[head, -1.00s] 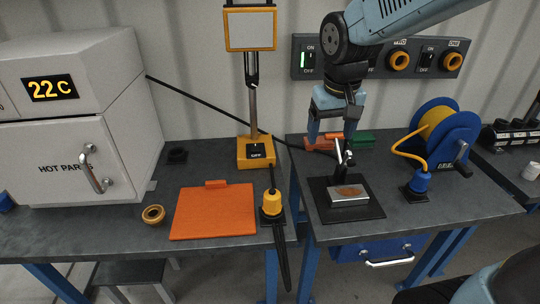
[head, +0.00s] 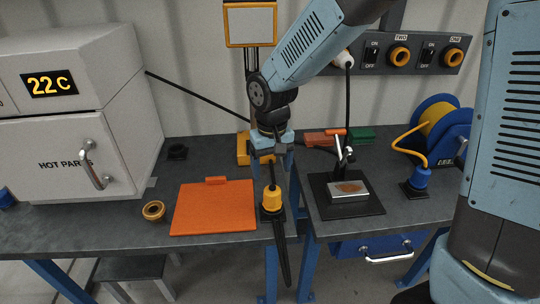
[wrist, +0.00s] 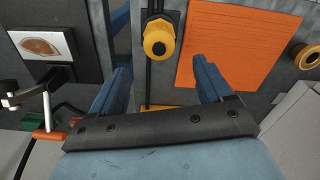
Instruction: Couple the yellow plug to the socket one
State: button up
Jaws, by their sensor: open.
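The yellow plug (head: 271,200) stands upright in a dark holder at the front edge of the left bench, with a black cable at its top. It also shows in the wrist view (wrist: 158,38), ahead of and roughly between my fingers. My gripper (head: 271,165) is open and empty, above and slightly behind the plug, not touching it. My fingers also show in the wrist view (wrist: 160,72). Socket one (head: 453,57) is an orange ring under the label ONE, at the right of the wall panel. Socket two (head: 400,57) is left of it.
An orange board (head: 213,208) lies left of the plug, with a loose orange ring (head: 153,210) beyond it. Right are a clamp stand (head: 346,200), a blue plug (head: 420,178) and a cable reel (head: 440,125). A white plug (head: 344,60) is at the panel. A gap separates the benches.

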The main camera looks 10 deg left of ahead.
aim_at(271, 188)
notch_tip(271, 188, down, 9)
jog(key=shift+f, duration=0.2)
dwell(0.3)
jog(key=shift+c, duration=0.4)
jog(key=c, duration=1.1)
jog(key=shift+r, duration=0.15)
jog(key=shift+r, duration=1.75)
jog(key=shift+r, duration=0.1)
jog(key=shift+r, duration=2)
